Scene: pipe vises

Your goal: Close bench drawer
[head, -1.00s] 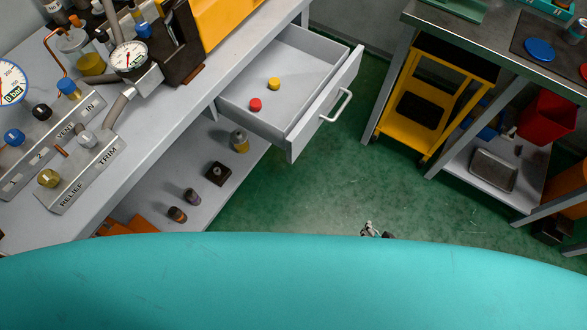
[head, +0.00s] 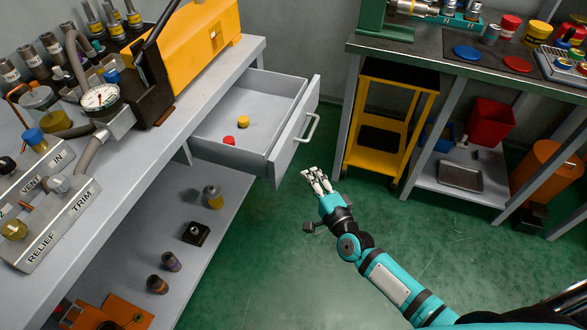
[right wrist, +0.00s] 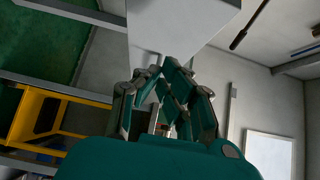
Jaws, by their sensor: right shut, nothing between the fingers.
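The grey bench drawer (head: 259,148) stands pulled out from the bench (head: 186,98) in the head view. Its front panel has a silver bar handle (head: 308,128). A red cap (head: 229,140) and a yellow cap (head: 243,121) lie inside it. My right gripper (head: 310,174) is shut and empty, just in front of and below the drawer front, apart from the handle. In the right wrist view the gripper's fingers (right wrist: 165,95) point at a pale grey surface, probably the drawer. My left gripper is not in view.
A yellow cart (head: 385,125) stands under the second bench (head: 430,58) at the right. A red bin (head: 489,118) and a metal tray (head: 461,176) are on its lower shelf. The green floor (head: 255,255) between the benches is clear.

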